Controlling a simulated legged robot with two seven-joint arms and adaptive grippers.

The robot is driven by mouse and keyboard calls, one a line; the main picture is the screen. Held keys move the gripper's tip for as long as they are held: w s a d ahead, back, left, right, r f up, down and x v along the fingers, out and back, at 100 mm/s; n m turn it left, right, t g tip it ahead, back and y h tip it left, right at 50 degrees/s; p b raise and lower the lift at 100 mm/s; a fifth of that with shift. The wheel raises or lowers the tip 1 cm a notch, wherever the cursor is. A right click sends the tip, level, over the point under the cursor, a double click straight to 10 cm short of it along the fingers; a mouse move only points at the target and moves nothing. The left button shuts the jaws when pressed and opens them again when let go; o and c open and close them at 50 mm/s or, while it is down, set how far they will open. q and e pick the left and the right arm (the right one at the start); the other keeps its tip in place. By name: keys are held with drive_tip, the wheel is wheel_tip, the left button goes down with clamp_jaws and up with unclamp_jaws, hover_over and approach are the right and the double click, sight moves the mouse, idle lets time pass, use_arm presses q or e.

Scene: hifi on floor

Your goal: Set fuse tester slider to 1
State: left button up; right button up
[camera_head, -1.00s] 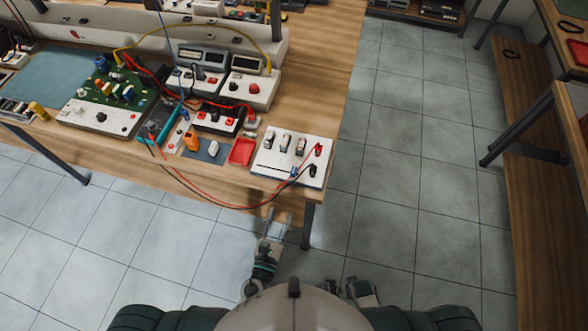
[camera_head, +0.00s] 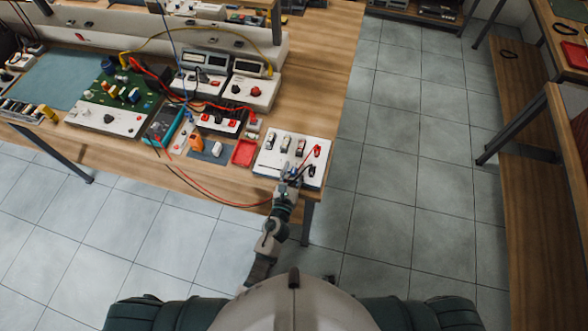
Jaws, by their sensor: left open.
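The fuse tester, a white panel (camera_head: 266,158), lies at the right front corner of the wooden workbench. Several small silver-and-dark fuse-like parts stand in a row on it, with red and black plugs at its right side. My left gripper (camera_head: 291,178) is at the panel's front edge, over the spot of a small blue part that may be the slider. The gripper is open, its fingers small in the picture. It covers much of that spot, so the slider's setting and any contact cannot be told. My right gripper is not in view.
A red tray (camera_head: 244,153) sits just left of the panel. Red and black leads (camera_head: 215,198) loop over the bench's front edge near my left arm. Meters (camera_head: 252,84) and a green circuit board (camera_head: 118,98) stand farther left. The tiled floor right of the bench is clear.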

sight(262, 165)
use_arm(q)
drive_tip(key=shift+c, duration=0.3)
clamp_jaws()
drive_tip(key=shift+w+a+r, duration=0.1)
drive_tip(key=shift+w+a, duration=0.05)
drive_tip(key=shift+a, duration=0.25)
drive_tip(key=a, duration=0.2)
drive_tip(key=w+a+p, duration=0.1)
drive_tip(key=shift+a, duration=0.35)
drive_tip(key=a, duration=0.2)
drive_tip(key=w+a, duration=0.1)
drive_tip(key=a, duration=0.3)
drive_tip(key=shift+w+a, duration=0.4)
drive_tip(key=shift+d, duration=0.1)
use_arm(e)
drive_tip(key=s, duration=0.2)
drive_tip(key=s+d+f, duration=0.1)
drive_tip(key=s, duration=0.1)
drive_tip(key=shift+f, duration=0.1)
